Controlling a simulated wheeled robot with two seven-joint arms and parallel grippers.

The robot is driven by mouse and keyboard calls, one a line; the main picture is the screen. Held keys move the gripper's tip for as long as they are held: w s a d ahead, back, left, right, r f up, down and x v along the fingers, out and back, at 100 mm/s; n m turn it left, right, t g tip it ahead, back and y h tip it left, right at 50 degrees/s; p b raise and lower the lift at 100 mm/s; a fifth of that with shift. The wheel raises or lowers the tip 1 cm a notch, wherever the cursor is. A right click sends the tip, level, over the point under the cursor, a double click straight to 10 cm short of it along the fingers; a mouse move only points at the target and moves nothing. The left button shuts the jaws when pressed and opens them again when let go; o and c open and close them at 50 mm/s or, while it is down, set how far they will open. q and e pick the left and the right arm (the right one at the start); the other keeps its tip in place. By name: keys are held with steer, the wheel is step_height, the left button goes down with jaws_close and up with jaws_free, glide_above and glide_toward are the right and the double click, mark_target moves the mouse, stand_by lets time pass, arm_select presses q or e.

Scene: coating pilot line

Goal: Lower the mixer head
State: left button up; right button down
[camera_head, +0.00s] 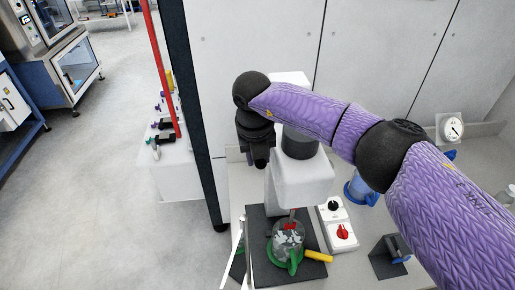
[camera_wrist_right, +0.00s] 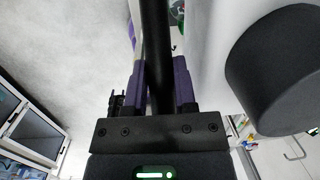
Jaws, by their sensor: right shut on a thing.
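The mixer head (camera_head: 302,185) is a white housing with a black cylindrical cap, standing above a dark base plate (camera_head: 262,276). The cap also shows large at the right of the wrist view (camera_wrist_right: 285,70). My right gripper (camera_head: 259,160) is at the left side of the head. In the wrist view its two purple-sided fingers (camera_wrist_right: 160,85) are shut on a black bar-like handle (camera_wrist_right: 156,35). The arm hides part of the head's top. A clear vessel (camera_head: 288,240) with a green ring sits below the head. My left gripper is not in view.
A control box (camera_head: 337,225) with a black and a red knob stands right of the mixer. A yellow handle (camera_head: 319,256) sticks out by the vessel. A dark post (camera_head: 190,110) and red pole (camera_head: 161,70) stand left. A blue-based container (camera_head: 360,190) and a dial (camera_head: 451,128) are right.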

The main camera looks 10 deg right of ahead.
steer(key=shift+s+f+t, duration=0.2)
steer(key=shift+f+t, duration=0.1)
steer(key=f+t+b, duration=0.1)
steer(key=b, duration=0.3)
steer(key=s+f+t+b, duration=0.1)
steer(key=f+t+b, duration=0.1)
steer(key=b, duration=0.2)
steer(key=s+f+t+b, duration=0.1)
steer(key=t+b, duration=0.1)
steer(key=b, duration=0.2)
steer(key=shift+f, duration=0.35)
